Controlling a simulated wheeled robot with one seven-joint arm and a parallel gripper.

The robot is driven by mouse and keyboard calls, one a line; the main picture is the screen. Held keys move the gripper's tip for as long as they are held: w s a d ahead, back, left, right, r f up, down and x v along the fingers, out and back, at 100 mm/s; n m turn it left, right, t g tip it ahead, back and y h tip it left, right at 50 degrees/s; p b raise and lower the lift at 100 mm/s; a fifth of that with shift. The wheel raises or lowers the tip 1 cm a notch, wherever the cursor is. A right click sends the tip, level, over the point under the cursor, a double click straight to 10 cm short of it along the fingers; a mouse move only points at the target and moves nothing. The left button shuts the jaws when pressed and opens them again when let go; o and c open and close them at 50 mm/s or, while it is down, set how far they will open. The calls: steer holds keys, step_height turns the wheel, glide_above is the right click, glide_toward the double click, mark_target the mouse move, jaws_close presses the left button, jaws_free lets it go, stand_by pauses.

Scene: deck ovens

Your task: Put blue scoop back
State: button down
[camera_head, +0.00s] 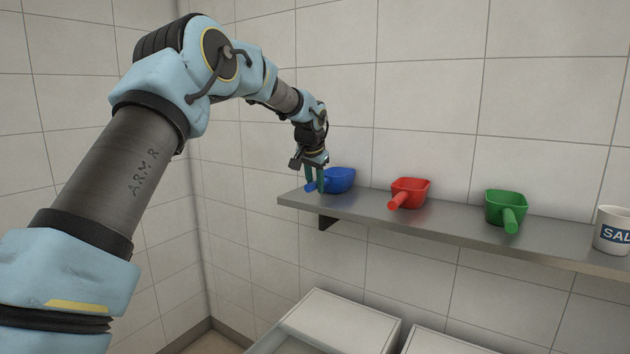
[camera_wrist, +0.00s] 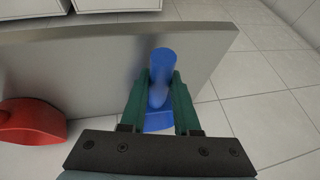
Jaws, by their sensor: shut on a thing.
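The blue scoop (camera_head: 341,180) is at the left end of the steel wall shelf (camera_head: 452,232), with its handle pointing to the front left. My gripper (camera_head: 315,188) comes down from above and is shut on the handle. In the wrist view, the blue scoop (camera_wrist: 161,70) shows its handle between the two green fingers of my gripper (camera_wrist: 160,82). Part of its bowl shows below the fingers, and the rest is hidden by the gripper body. I cannot tell whether the scoop rests on the shelf or hangs just above it.
A red scoop (camera_head: 411,192) sits to the right on the shelf, also seen in the wrist view (camera_wrist: 30,122). Further right are a green scoop (camera_head: 506,207) and a white mug-like container (camera_head: 612,230) lettered "SAL". White-lidded bins (camera_head: 340,322) stand below. The tiled wall is close behind.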

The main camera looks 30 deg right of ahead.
steer(key=c, duration=0.6)
jaws_free()
steer(key=shift+c, duration=0.2)
steer(key=b+v, duration=0.3)
steer(key=v, duration=0.9)
steer(key=s+a+f+n+y, duration=0.1)
steer(key=a+f+n, duration=0.1)
steer(key=a+f, duration=0.5)
steer(key=a+f+n+g, duration=0.1)
steer(key=a+f, duration=0.1)
steer(key=a, duration=0.8)
steer(key=s+a+f+n+y, duration=0.1)
steer(key=a+f+n, duration=0.1)
steer(key=a+f, duration=0.5)
steer(key=s+a+f+n+g, duration=0.1)
steer(key=s+a+f+n, duration=0.2)
steer(key=s+a, duration=0.5)
steer(key=s+a+f+n+g+y, duration=0.1)
steer(key=s+a+f+n, duration=0.2)
steer(key=s+a, duration=0.6)
steer(key=a+f, duration=0.2)
steer(key=a, duration=0.3)
steer(key=shift+f+n, duration=0.15)
steer(key=shift+n, duration=0.15)
